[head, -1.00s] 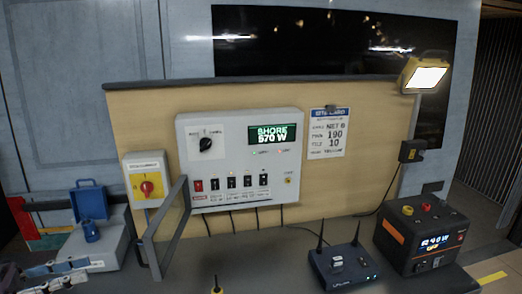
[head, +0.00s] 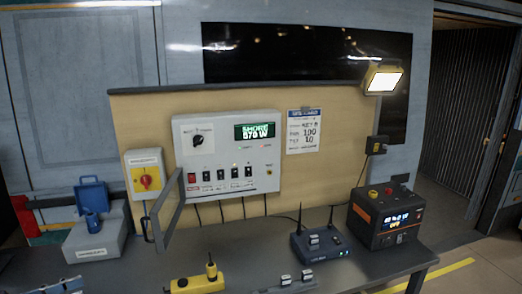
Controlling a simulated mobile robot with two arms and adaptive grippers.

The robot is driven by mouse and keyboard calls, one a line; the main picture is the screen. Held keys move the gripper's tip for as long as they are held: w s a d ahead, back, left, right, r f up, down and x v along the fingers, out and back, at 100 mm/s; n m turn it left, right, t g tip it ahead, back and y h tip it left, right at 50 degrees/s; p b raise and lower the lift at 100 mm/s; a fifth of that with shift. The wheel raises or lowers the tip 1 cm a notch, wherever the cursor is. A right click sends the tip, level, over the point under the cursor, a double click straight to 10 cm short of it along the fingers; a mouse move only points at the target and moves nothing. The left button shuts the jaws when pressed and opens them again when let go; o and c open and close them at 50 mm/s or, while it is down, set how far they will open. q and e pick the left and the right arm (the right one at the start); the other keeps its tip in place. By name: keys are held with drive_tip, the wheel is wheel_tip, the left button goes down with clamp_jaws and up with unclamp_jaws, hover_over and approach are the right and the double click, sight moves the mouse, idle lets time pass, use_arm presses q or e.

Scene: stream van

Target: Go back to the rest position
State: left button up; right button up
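No task object is named. Grey and dark parts with pale pads at the bottom left corner look like my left gripper (head: 62,287); most of it is cut off by the frame edge. A similar pair of dark blocks with pale tops at the bottom middle looks like part of my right gripper (head: 297,278), low in front of the router. I cannot make out the fingers of either gripper well enough to tell open from shut. I see nothing held.
The grey worktop (head: 235,245) carries a blue router (head: 322,251), a black power unit (head: 385,217), a yellow handheld device (head: 197,284) and a grey case (head: 95,240). A control panel (head: 227,155) and red-yellow switch (head: 146,178) are behind. Open floor (head: 465,258) lies right.

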use_arm(q)
drive_tip(key=w+d+f+n+t+y, duration=0.15)
drive_tip(key=d+f+n+y, duration=0.75)
drive_tip(key=d+f, duration=1.05)
drive_tip(key=s+f+g+y, duration=0.2)
drive_tip(key=s+g, duration=0.1)
drive_tip(key=s, duration=0.5)
drive_tip(key=s+d+f+g+y, duration=0.1)
drive_tip(key=s+g+y, duration=0.15)
drive_tip(key=s, duration=0.55)
drive_tip(key=s+f+g+y, duration=0.1)
drive_tip(key=s+f+g, duration=0.15)
drive_tip(key=s, duration=0.45)
wheel_tip(320, 180, down, 24)
drive_tip(key=s+g, duration=0.1)
drive_tip(key=g, duration=0.1)
drive_tip(key=s+a+f, duration=0.3)
drive_tip(key=s+f, duration=1.5)
drive_tip(key=shift+g, duration=0.45)
